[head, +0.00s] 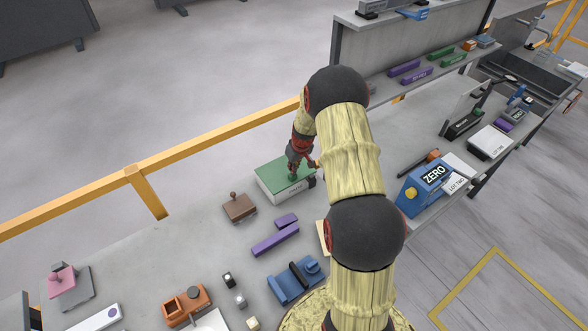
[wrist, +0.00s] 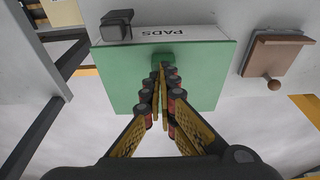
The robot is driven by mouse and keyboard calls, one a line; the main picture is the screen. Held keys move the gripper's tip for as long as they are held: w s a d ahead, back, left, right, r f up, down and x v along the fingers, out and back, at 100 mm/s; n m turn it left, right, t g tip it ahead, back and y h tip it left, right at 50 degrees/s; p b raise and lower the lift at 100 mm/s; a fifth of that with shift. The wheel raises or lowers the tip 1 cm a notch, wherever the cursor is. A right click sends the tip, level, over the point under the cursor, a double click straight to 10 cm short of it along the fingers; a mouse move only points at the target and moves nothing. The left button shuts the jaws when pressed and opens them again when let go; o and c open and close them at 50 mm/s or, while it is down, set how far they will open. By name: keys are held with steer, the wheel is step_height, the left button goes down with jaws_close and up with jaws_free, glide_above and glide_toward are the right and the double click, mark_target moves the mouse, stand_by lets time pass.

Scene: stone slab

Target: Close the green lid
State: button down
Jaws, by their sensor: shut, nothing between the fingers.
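The green lid (head: 274,177) lies flat on top of the white box (head: 289,194) at the middle of the bench in the head view. In the wrist view the lid (wrist: 209,78) fills the middle, with its small green knob (wrist: 164,58) near the edge beside the box's "PADS" face (wrist: 160,34). My gripper (head: 293,174) is over the lid, pointing down. In the wrist view my gripper (wrist: 162,72) has its fingertips together close to the knob, with nothing between them. I cannot tell whether they touch the lid or knob.
A black block (wrist: 116,25) is at the box's front corner. A brown box with a knob (head: 240,207) stands to the left. Purple pieces (head: 275,238) and a blue item (head: 294,283) lie nearer. A yellow rail (head: 217,146) runs behind the bench.

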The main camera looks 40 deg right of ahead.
step_height(320, 180, up, 5)
steer(key=shift+w+f+p, duration=0.1)
steer(key=shift+p, duration=0.65)
steer(key=s+b+v, duration=0.1)
steer(key=v, duration=0.8)
steer(key=shift+s+f, duration=0.15)
steer(key=shift+s, duration=0.05)
